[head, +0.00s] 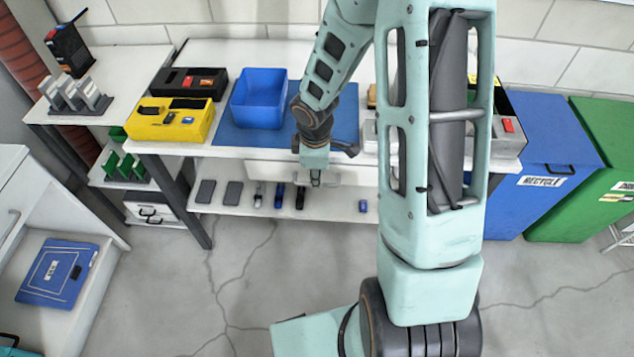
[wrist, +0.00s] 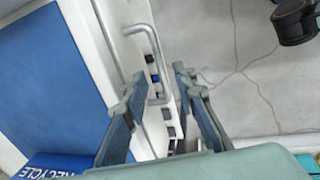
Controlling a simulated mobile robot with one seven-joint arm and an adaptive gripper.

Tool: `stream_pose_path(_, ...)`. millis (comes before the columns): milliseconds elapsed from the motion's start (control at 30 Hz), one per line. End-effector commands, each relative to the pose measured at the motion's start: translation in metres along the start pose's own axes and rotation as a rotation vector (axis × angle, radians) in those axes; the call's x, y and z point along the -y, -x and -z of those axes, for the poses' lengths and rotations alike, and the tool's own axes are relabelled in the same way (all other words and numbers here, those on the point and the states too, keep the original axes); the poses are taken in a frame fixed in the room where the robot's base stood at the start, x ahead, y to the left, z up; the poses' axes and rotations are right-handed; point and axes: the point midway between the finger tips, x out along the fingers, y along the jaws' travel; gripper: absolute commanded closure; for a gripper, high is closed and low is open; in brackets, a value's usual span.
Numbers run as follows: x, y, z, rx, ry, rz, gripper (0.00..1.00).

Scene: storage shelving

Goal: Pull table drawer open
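The table drawer (head: 348,174) is a white front under the edge of the white table. It looks flush with the table, though my arm hides part of it. Its metal handle (wrist: 153,48) is a bent grey bar in the wrist view. My gripper (head: 316,180) is in front of the drawer, pointing down at handle height. In the wrist view my gripper (wrist: 158,80) has its two fingers apart, with the handle's near end in the gap between them. I cannot tell whether either finger touches the handle.
The tabletop holds a blue bin (head: 259,98), a yellow tray (head: 145,127) and a blue mat (head: 232,134). A lower shelf (head: 330,205) carries several small items. A blue recycle bin (head: 550,150) and green bin (head: 605,150) stand right. The floor in front is clear.

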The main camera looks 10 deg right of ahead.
Motion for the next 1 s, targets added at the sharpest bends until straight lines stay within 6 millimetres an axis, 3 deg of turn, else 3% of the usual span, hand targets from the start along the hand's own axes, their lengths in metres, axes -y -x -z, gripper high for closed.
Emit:
stream_pose_path(33,0.002,-0.012,0.001,0.001,0.002,0.003,0.74)
stream_pose_path(200,0.000,-0.030,0.001,0.000,0.001,0.000,0.74)
stream_pose_path(567,-0.001,-0.035,0.000,0.000,0.000,-0.002,0.74)
stream_pose_path(833,-0.001,-0.035,0.000,0.000,0.000,-0.001,1.00)
stream_pose_path(1000,-0.001,-0.035,0.000,0.000,0.000,-0.002,1.00)
